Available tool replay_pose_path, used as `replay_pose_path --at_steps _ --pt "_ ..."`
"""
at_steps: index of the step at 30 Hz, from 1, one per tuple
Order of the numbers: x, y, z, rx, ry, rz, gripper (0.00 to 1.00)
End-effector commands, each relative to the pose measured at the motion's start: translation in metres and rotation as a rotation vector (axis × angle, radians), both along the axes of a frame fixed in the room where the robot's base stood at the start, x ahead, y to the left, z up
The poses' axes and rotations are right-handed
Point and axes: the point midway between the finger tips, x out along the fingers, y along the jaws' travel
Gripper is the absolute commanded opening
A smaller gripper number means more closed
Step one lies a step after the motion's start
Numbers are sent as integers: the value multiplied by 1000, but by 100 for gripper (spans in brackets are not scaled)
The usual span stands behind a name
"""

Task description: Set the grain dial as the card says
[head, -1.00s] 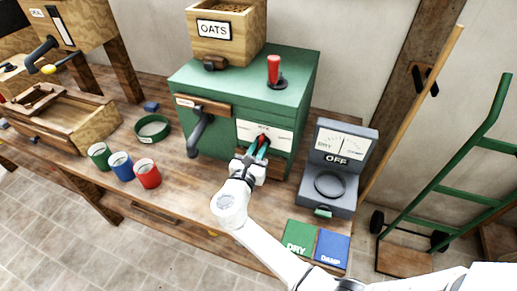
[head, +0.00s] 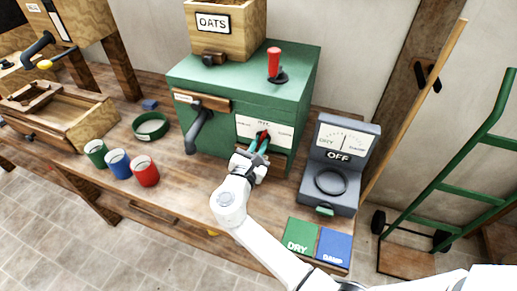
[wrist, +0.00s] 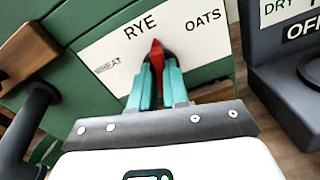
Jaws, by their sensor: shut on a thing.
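The grain dial is a red pointer knob (wrist: 156,56) on a white plate (wrist: 97,52) lettered WHEAT, RYE and OATS. It also shows in the head view (head: 263,135) on the front of the green mill (head: 240,88). The knob's tip points up, close to the right end of RYE and left of OATS. My gripper (wrist: 158,82) is shut on the knob, with a teal finger on each side; the fingers hide its lower part. A white card (head: 213,22) reading OATS is on the wooden hopper above the mill.
A grey meter box (head: 333,165) marked OFF stands close right of my gripper. Green DRY (head: 298,237) and blue DAMP (head: 332,246) pads lie at the bench front. A dark crank handle (head: 197,130) sticks out left of the dial. Several cups stand further left.

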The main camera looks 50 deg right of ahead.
Motion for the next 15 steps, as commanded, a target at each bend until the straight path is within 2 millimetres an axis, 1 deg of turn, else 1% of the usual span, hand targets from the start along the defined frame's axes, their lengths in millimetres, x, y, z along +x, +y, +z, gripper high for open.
replay_pose_path --at_steps 1,15 --pt "0 0 -4 13 -42 1 0" --pt "-2 0 -6 162 -452 1 0"
